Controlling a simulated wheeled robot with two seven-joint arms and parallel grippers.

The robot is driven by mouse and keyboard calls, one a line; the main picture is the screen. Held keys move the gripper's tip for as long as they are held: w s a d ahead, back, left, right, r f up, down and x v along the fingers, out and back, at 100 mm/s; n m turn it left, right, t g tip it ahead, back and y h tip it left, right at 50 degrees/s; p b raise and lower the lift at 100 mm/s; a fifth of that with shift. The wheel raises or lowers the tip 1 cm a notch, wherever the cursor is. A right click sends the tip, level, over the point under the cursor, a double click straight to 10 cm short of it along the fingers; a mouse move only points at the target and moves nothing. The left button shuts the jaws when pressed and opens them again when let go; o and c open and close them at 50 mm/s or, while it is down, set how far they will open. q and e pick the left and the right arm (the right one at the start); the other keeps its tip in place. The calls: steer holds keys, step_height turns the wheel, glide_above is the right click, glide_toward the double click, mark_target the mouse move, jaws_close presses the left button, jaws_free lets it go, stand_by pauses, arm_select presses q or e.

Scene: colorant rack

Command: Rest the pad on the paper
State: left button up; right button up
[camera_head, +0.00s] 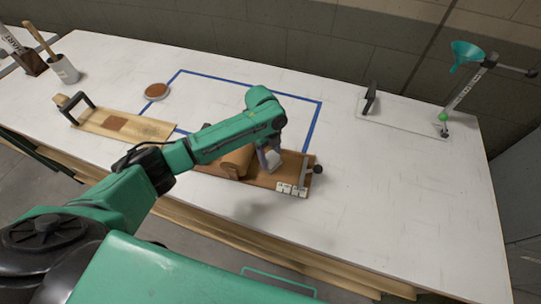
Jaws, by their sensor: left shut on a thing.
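My left gripper (268,160) reaches over the wooden board (262,181) near the table's front. It is shut on a small pale block (274,160), which looks like the pad; the fingers partly hide it. A curled brown sheet (237,161), perhaps the paper, lies on the board just left of the gripper, partly behind my arm. I cannot tell whether the pad touches the board or the sheet. My right gripper is not in view.
The board has a dark knob (318,169) and small white tiles (290,190) at its right end. A stand with a green funnel (466,53) is at right. The table's right front is clear.

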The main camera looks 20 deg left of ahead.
arm_select(q)
steer(key=shift+f, duration=0.35)
steer(key=o, duration=1.3)
steer(key=r+b, duration=0.1)
steer(key=r, duration=0.3)
steer(key=a+r+b, duration=0.1)
steer(key=r, duration=0.4)
steer(key=w+a+r+b, duration=0.1)
steer(key=r, duration=0.4)
steer(key=shift+r, duration=0.25)
steer(key=shift+f, duration=0.1)
